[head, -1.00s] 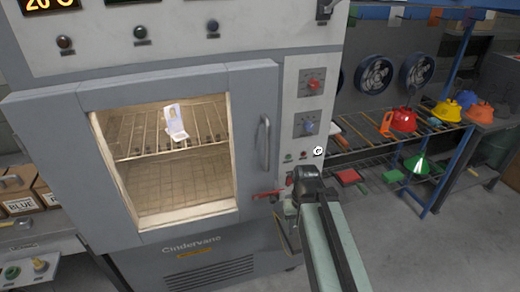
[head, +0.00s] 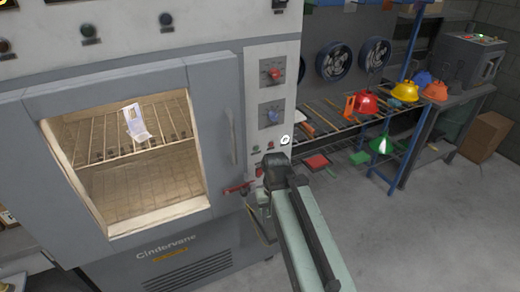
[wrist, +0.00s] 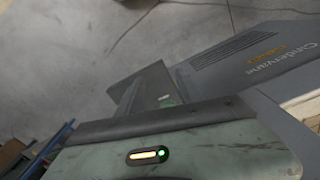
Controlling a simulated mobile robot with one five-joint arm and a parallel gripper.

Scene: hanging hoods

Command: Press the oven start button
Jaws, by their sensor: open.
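The grey oven (head: 215,90) has a pale control panel on its right side. The panel carries a red knob (head: 274,74), a blue knob (head: 272,115), a small green button (head: 256,153), a small red one (head: 270,149) and a white round one with a dark mark (head: 285,140). Labels are too small to read, so I cannot tell which is start.
A wire rack (head: 335,145) with coloured hoods, including a red one (head: 366,103), stands right of the oven. Floor (head: 420,235) at right is clear.

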